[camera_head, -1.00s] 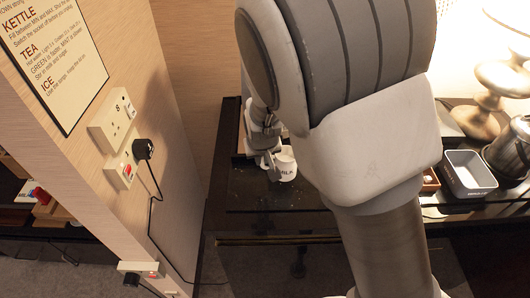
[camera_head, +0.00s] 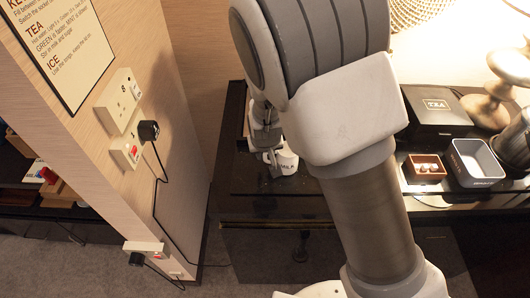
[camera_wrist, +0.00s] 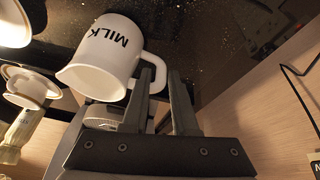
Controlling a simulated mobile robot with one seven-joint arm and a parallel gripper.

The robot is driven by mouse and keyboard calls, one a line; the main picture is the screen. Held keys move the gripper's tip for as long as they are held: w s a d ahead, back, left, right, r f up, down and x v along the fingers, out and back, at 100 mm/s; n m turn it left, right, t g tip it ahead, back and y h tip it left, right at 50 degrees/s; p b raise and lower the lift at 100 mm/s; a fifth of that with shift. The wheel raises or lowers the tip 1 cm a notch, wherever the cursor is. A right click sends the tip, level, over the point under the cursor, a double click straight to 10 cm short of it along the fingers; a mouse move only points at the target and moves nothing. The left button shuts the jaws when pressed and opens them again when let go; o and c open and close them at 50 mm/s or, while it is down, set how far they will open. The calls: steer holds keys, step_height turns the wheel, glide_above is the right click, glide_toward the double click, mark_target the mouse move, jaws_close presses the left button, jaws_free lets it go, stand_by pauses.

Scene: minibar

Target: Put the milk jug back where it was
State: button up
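The white milk jug (camera_head: 287,163), lettered MILK, is at my gripper (camera_head: 268,152), over the left part of the dark counter. In the wrist view the jug (camera_wrist: 100,58) fills the upper left, tilted in the picture, with its handle at the fingers. My gripper (camera_wrist: 167,85) has one finger inside the handle loop and the other outside, and appears closed on the handle. Whether the jug's base touches the counter is not clear. My arm hides part of the jug and the counter behind it in the head view.
The dark counter (camera_head: 235,180) meets a wooden partition (camera_head: 180,130) with sockets and a plugged cable on the left. Right of my arm stand a black TEA box (camera_head: 437,107), a small brown box (camera_head: 426,177) and a grey-white bin (camera_head: 473,163).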

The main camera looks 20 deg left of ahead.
steer(key=shift+o, duration=0.6)
steer(key=shift+s+r, duration=0.1)
steer(key=shift+r, duration=0.45)
steer(key=p+v, duration=0.2)
steer(key=v, duration=0.8)
steer(key=s+d+r+m, duration=0.1)
steer(key=d+r+m, duration=0.1)
steer(key=d+r, duration=0.65)
steer(key=s+d+r+m, duration=0.1)
steer(key=s+d+r, duration=0.4)
steer(key=s+d, duration=0.2)
steer(key=s+d+r+m+t+h, duration=0.1)
steer(key=s+d+r, duration=0.4)
steer(key=d, duration=0.6)
steer(key=shift+s+m, duration=0.6)
steer(key=shift+s, duration=0.35)
